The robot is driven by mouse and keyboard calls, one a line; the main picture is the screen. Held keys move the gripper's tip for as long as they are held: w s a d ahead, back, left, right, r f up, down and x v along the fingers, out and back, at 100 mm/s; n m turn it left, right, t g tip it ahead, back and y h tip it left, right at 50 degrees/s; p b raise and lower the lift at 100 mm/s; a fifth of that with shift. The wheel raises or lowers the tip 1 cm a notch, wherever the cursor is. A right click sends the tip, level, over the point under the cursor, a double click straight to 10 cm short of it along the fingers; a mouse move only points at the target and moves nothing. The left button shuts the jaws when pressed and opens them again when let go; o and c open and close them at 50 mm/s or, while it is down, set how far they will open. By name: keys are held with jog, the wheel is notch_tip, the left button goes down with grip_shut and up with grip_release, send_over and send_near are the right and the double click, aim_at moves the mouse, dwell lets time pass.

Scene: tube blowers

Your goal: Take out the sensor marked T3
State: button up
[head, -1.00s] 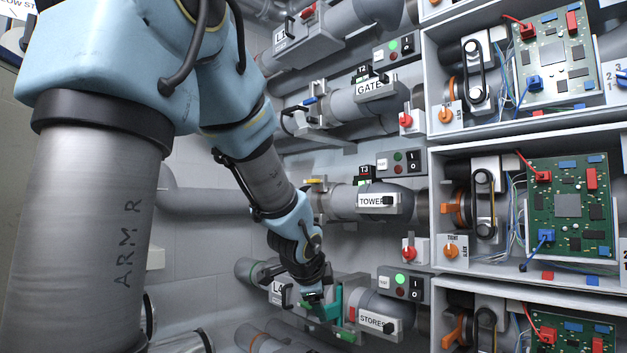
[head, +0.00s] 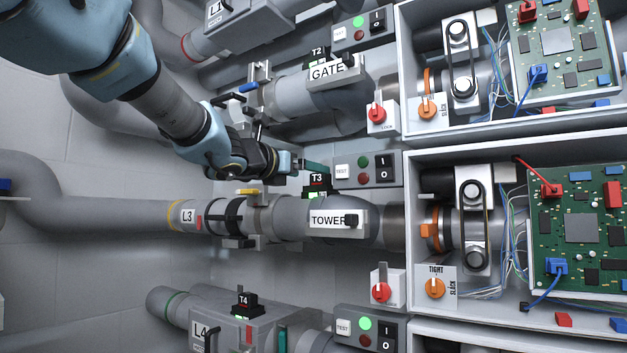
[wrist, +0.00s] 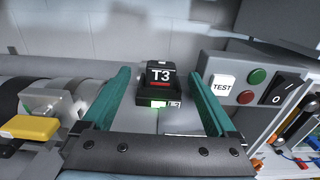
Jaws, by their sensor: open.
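The sensor marked T3 (head: 317,182) is a small black block with a white label and a red stripe. It sits in a black socket on top of the grey tube labelled TOWER (head: 290,215). In the wrist view the T3 sensor (wrist: 161,77) stands upright between the two teal fingers, with a green light low on its front. My gripper (head: 312,168) is open and close above the sensor in the head view. In the wrist view my gripper (wrist: 160,95) has one finger on each side of the sensor, with gaps, apparently not touching it.
A control box (head: 365,170) with a TEST button, lamps and a switch stands close right of my gripper. A yellow-handled latch (wrist: 30,128) is at left. The GATE tube (head: 300,95) with sensor T2 (head: 318,56) runs above; sensor T4 (head: 244,302) is below left.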

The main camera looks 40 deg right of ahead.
aim_at(321, 182)
jog(key=shift+p+x, duration=1.2)
jog(key=shift+x, duration=2)
jog(key=shift+s, duration=0.1)
jog(key=c, duration=1.5)
